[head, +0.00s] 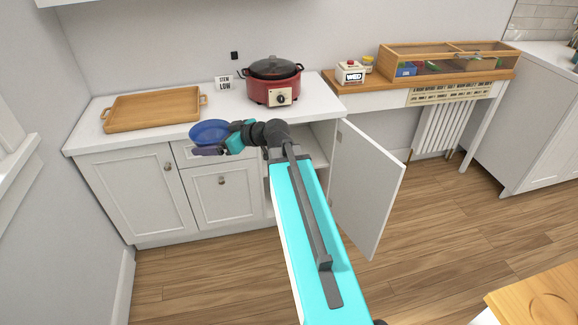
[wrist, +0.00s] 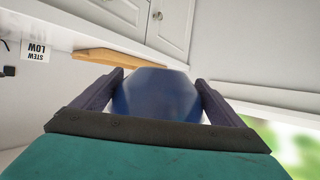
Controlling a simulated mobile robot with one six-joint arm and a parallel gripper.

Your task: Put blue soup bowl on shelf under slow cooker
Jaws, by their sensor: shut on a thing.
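The blue soup bowl (head: 209,131) is held by my gripper (head: 210,148) in front of the counter, near the height of its top. In the wrist view the bowl (wrist: 155,95) sits between the two dark fingers of my gripper (wrist: 158,92). The red slow cooker (head: 272,82) with a dark lid stands on the white counter, right of the bowl. Below it, a cabinet door (head: 366,190) stands open to the right. The shelf (head: 322,162) inside shows only in part; my arm hides much of the opening.
A wooden tray (head: 153,109) lies on the counter's left part and also shows in the wrist view (wrist: 108,58). A "STEW LOW" card (head: 225,84) stands left of the cooker. A wooden side table (head: 430,84) bears a glass-topped case. The wooden floor (head: 440,240) is clear.

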